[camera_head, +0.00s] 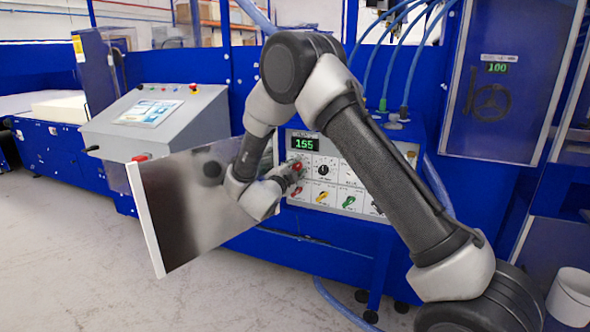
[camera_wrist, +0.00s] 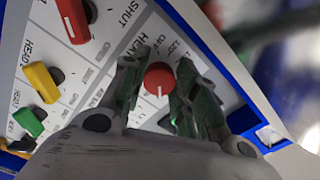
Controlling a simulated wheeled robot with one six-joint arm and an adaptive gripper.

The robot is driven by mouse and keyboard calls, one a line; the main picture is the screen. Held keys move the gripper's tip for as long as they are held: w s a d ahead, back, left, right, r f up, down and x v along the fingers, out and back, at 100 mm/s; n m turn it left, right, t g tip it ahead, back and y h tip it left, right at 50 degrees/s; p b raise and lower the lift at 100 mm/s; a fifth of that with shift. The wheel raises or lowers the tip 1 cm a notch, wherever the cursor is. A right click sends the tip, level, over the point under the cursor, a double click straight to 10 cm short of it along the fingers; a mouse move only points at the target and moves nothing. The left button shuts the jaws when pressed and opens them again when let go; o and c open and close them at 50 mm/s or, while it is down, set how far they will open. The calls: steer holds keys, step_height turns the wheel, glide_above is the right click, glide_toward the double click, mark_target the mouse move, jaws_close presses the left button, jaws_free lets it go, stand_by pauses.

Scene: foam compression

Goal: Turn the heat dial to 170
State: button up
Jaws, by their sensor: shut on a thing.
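The control panel (camera_head: 345,178) is a light box on the blue machine. Its green display (camera_head: 306,145) reads 155. The heat dial (camera_wrist: 159,78) is a round red knob with a white pointer line, seen between my fingertips in the wrist view. My gripper (camera_wrist: 155,88) is shut on it, one finger on each side. In the head view my gripper (camera_head: 292,170) is at the panel's upper left, just below the display, and partly covers the dial.
Red (camera_wrist: 73,18), yellow (camera_wrist: 41,82) and green (camera_wrist: 28,122) handles stand beside the dial. A black knob (camera_head: 323,170) is right of my gripper.

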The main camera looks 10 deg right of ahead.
steer(key=shift+f, duration=0.1)
steer(key=o, duration=1)
steer(key=v, duration=1.2)
